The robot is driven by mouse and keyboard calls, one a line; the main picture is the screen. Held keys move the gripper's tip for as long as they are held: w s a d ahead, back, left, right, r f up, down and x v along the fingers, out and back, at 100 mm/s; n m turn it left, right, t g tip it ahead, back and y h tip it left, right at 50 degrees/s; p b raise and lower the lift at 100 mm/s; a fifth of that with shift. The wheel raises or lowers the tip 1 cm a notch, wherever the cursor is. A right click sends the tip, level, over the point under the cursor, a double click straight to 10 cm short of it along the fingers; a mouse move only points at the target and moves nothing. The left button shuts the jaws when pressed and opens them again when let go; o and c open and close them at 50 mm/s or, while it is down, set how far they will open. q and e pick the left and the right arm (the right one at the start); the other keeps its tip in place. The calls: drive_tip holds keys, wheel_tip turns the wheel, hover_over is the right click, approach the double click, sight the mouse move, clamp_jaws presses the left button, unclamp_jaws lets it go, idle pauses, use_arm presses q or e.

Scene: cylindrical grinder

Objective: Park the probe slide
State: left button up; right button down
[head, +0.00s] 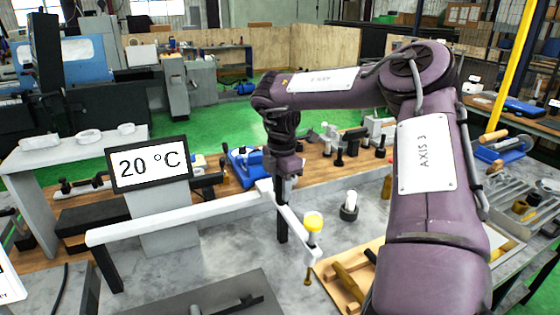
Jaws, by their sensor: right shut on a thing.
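My right gripper (283,188) hangs from my purple arm at the middle of the head view, by the right end of a long white bar (180,217). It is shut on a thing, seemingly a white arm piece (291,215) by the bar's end. This piece carries a yellow knob (313,221) and a thin brass-coloured tip (308,272) below. I take it as the probe slide, but no label shows this. The gripper's fingers partly hide the contact. A dark upright (281,222) stands just below the gripper. My left gripper is out of view.
A "20 °C" sign (149,164) stands behind the white bar. A small white-topped cylinder (349,205) stands on the grey table, right of the gripper. A wooden tray (335,270) with tools lies at front. A blue device (244,166) sits behind.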

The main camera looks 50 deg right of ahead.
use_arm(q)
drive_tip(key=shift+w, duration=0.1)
use_arm(e)
drive_tip(key=shift+d, duration=0.15)
drive_tip(key=c, duration=1.2)
unclamp_jaws()
drive_tip(key=shift+s+d, duration=0.1)
drive_tip(key=shift+o, duration=0.6)
drive_tip(key=shift+r, duration=0.35)
wheel_tip(320, 180, up, 6)
drive_tip(key=shift+r+b, duration=0.2)
drive_tip(key=shift+b, duration=0.65)
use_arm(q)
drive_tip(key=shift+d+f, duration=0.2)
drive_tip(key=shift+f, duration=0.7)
use_arm(e)
drive_tip(key=shift+r, duration=0.35)
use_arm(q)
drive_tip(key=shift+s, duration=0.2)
use_arm(e)
drive_tip(key=shift+f, duration=0.1)
